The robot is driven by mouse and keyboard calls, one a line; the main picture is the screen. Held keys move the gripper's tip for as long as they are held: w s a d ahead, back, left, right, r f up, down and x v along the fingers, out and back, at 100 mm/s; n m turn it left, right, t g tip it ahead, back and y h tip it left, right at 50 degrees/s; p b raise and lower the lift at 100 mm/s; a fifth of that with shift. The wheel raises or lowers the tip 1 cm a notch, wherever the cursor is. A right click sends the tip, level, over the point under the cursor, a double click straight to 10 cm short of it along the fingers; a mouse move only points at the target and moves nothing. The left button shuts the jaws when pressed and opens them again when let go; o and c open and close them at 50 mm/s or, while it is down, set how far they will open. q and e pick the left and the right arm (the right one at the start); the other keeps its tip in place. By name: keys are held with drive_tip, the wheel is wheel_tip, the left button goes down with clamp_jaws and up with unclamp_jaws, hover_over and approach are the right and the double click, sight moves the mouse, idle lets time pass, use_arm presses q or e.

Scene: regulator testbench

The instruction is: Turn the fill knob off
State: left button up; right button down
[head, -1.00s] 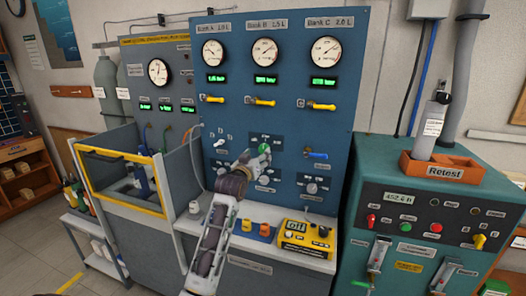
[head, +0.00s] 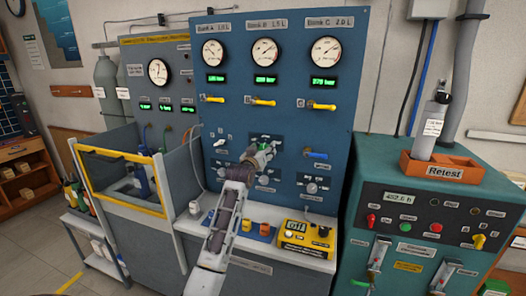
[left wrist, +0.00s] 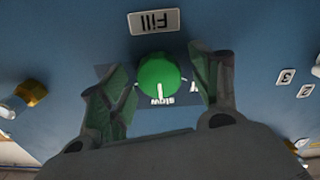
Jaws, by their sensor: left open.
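The fill knob (left wrist: 159,77) is round and green and sits under a "Fill" label (left wrist: 153,21) on the blue panel. Its white mark points toward the word "slow", which appears upside down in the left wrist view. My left gripper (left wrist: 158,73) is open, with one finger on each side of the knob. Gaps show between the fingers and the knob. In the head view my left gripper (head: 262,156) is at the middle of the panel and hides most or all of the knob. My right gripper is in neither view.
Yellow-handled valves (head: 260,102) sit above the knob on the blue panel (head: 335,65). A blue-handled valve (head: 316,154) is to its right. A yellow box (head: 305,238) stands on the ledge below. A green console (head: 400,160) is at the right.

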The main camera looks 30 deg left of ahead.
use_arm(q)
drive_tip(key=shift+c, duration=0.4)
drive_tip(key=c, duration=0.9)
drive_tip(key=shift+c, duration=0.2)
